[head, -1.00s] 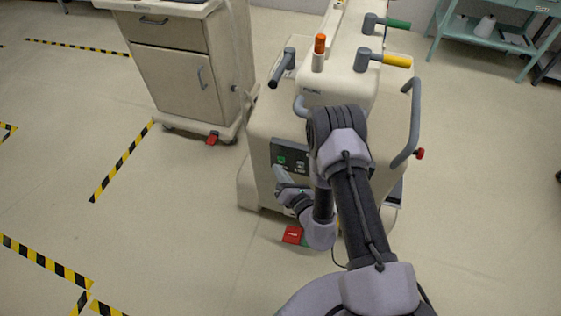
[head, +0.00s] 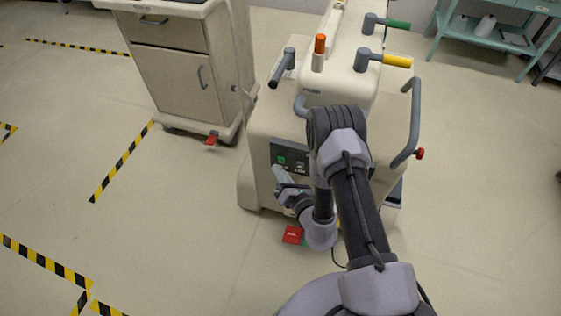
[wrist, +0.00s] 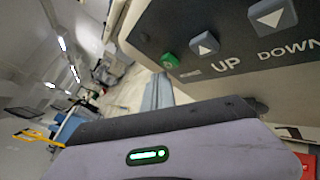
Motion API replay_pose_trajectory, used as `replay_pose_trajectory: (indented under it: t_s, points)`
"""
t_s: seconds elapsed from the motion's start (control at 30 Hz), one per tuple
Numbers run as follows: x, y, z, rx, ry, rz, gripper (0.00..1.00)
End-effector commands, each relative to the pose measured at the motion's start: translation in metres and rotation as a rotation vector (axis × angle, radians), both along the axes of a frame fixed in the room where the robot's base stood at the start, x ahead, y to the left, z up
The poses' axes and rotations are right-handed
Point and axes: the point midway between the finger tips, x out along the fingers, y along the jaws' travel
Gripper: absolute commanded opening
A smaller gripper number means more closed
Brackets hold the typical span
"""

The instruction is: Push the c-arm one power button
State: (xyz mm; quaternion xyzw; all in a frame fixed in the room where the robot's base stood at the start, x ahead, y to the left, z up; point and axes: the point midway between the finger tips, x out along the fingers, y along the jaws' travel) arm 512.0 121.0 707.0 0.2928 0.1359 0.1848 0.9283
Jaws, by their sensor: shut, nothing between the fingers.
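The c-arm unit (head: 265,130) is a cream machine, and its dark control panel (head: 290,159) is on the side facing me. The wrist view shows the fingers (wrist: 158,91) pointing at the panel's edge near that button. I cannot tell whether they touch it.
A beige cart (head: 180,65) stands to the left. Grey handles (head: 409,125) and an orange-topped post (head: 319,50) rise from the c-arm unit. A red pedal (head: 292,235) lies at its base. The floor at left is open, with striped tape (head: 45,262).

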Motion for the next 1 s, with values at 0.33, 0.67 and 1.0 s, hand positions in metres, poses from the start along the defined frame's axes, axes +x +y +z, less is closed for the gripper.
replay_pose_trajectory:
  t_s: [0.33,0.67,1.0]
  points:
    - [0.0,0.0,0.0,0.0,0.0,0.0,0.0]
    - [0.0067,-0.0029,0.0001,0.0,-0.001,-0.002,0.0]
    - [0.0087,-0.0032,0.0,0.0,0.0,0.0,0.0]
